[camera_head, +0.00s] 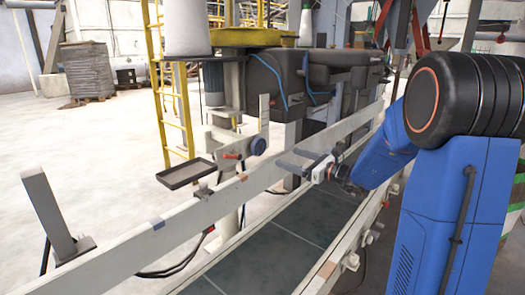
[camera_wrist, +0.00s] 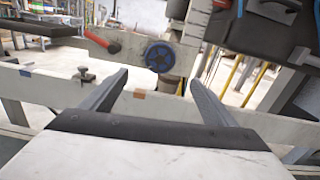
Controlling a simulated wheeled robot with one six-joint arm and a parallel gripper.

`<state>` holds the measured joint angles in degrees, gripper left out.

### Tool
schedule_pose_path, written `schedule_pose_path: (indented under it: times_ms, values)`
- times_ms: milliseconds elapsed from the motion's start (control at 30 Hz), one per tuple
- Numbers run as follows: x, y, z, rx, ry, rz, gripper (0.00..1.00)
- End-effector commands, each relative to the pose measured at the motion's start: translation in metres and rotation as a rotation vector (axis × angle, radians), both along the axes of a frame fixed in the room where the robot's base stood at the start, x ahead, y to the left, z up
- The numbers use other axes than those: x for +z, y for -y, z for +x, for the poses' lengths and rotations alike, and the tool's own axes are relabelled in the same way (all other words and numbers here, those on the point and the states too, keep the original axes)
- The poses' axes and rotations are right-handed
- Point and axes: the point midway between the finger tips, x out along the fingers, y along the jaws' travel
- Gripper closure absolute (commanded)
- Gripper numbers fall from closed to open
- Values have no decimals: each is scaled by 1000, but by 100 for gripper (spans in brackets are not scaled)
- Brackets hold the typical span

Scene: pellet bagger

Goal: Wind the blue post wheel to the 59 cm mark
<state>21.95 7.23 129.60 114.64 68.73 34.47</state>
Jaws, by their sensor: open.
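The blue post wheel (camera_head: 258,145) is a small round handwheel on a light upright post beyond the conveyor's side rail. In the wrist view the wheel (camera_wrist: 159,56) shows spokes and lies ahead of my gripper, between and beyond the fingertips. My gripper (camera_head: 296,163) is at the end of my blue arm, over the conveyor, right of the wheel and apart from it. In the wrist view my gripper (camera_wrist: 157,80) has its two fingers spread, with nothing between them. A scale stands on the post (camera_head: 264,112), but its marks are too small to read.
A red-handled lever (camera_wrist: 103,42) sits left of the wheel. A dark tray (camera_head: 187,173) juts out beyond the pale side rail (camera_head: 150,236), which runs between my gripper and the wheel. Dark machinery (camera_head: 285,75) stands behind. The conveyor belt (camera_head: 265,255) is bare.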

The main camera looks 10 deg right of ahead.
Motion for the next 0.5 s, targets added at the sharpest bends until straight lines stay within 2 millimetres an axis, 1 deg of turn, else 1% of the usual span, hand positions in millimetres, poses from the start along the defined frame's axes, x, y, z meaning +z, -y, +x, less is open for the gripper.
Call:
schedule_pose_path:
  times_ms: [33, 500]
  values:
    - [-1, -7, 8, 4, -1, -1, 20]
    - [-1, -56, 75, 4, 0, -2, 20]
